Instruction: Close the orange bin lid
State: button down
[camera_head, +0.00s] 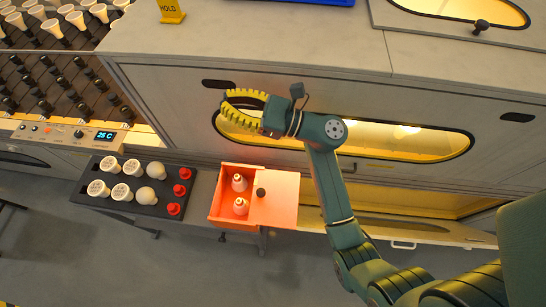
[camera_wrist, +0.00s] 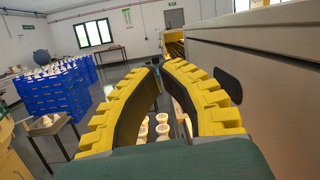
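The orange bin (camera_head: 214,205) stands low in front of the machine in the head view. Its orange lid (camera_head: 279,204) lies over the right part, with a dark round knob (camera_head: 261,192) near its left edge. The left part is uncovered, and two white bulbs (camera_head: 240,183) (camera_head: 240,206) show inside. My gripper (camera_head: 221,104), with yellow ribbed fingers, is above and behind the bin, beside the machine front and apart from the lid. The fingers are apart with nothing between them. They also show in the wrist view (camera_wrist: 161,68); the lid cannot be made out there.
A dark tray (camera_head: 146,208) with white bulbs and red knobs stands left of the bin. The machine front (camera_head: 180,100) with a long window lies close beside my gripper. A control panel (camera_head: 68,133) is at left. Blue crates (camera_wrist: 50,100) stand farther off. Floor in front is clear.

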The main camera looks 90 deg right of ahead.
jog(key=s+d+f+g, duration=0.2)
jog(key=s+f+g, duration=0.1)
jog(key=s+f, duration=0.35)
jog(key=n+g+y+p, duration=0.1)
jog(key=g+y+p, duration=0.1)
jog(key=g+y, duration=0.15)
send_near(294, 196)
notch_tip(294, 196, up, 2)
jog(key=w, duration=0.2)
jog(key=shift+y, duration=0.45)
jog(key=b+x, duration=0.2)
jog(key=b, duration=0.4)
jog(key=b+x, duration=0.3)
jog(key=b, duration=0.4)
jog(key=b+x, duration=0.2)
jog(key=b, duration=0.4)
jog(key=shift+w+d+f, duration=0.3)
jog(key=shift+w, duration=0.05)
jog(key=w+b, duration=0.1)
jog(key=w, duration=0.5)
jog(key=shift+w+f+b, duration=0.15)
jog(key=shift+b, duration=0.2)
jog(key=shift+w, duration=0.15)
